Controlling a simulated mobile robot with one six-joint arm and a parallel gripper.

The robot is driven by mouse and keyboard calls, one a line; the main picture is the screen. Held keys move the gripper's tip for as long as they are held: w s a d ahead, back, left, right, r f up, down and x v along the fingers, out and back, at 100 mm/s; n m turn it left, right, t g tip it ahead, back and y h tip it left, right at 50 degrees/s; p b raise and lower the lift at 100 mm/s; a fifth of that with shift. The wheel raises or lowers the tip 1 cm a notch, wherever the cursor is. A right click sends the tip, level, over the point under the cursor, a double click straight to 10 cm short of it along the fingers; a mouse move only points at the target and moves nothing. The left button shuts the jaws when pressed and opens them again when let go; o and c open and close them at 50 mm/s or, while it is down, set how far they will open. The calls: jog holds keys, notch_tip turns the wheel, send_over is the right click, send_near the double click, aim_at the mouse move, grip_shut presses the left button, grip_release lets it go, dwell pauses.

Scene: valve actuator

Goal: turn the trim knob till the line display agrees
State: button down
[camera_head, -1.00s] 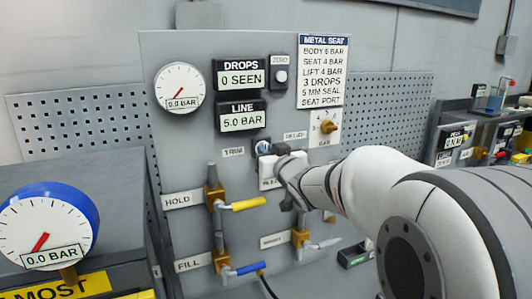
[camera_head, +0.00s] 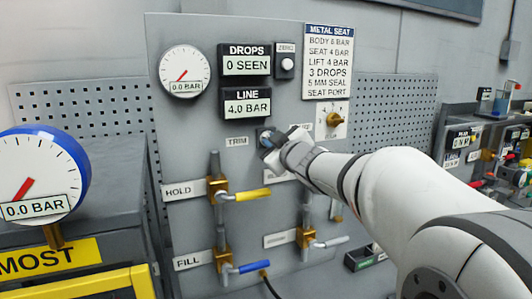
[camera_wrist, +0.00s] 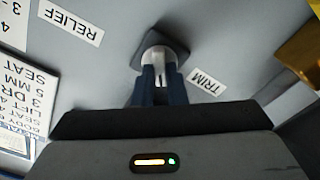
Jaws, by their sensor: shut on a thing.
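The trim knob (camera_wrist: 158,42) is a pale round knob on a dark square base, beside the TRIM label (camera_wrist: 208,83) in the wrist view. My gripper (camera_wrist: 161,72) is shut on the knob, with a blue finger on each side of it. In the head view my gripper (camera_head: 272,143) reaches the panel just right of the TRIM label, and the knob is mostly hidden there. The line display (camera_head: 247,107) reads 4.0 BAR. The card (camera_head: 328,62) headed METAL SEAT lists SEAT 4 BAR and LIFT 4 BAR.
The drops display (camera_head: 247,66) reads 0 SEEN. The panel dial (camera_head: 184,72) and blue-rimmed gauge (camera_head: 38,178) read 0.0 BAR. Yellow (camera_head: 252,194) and blue (camera_head: 252,267) valve handles project below my gripper. A brass knob (camera_head: 333,119) is right of it.

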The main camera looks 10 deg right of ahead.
jog(key=shift+f+n+b, duration=0.15)
jog(key=shift+n+b, duration=1.05)
jog(key=shift+n, duration=1.1)
jog(key=c, duration=1.5)
grip_release()
jog(key=shift+a, duration=0.1)
jog(key=shift+o, duration=0.2)
jog(key=shift+s, duration=0.15)
jog(key=s+d, duration=0.1)
jog(key=s, duration=0.6)
jog(key=shift+s+d, duration=0.25)
jog(key=shift+d, duration=0.05)
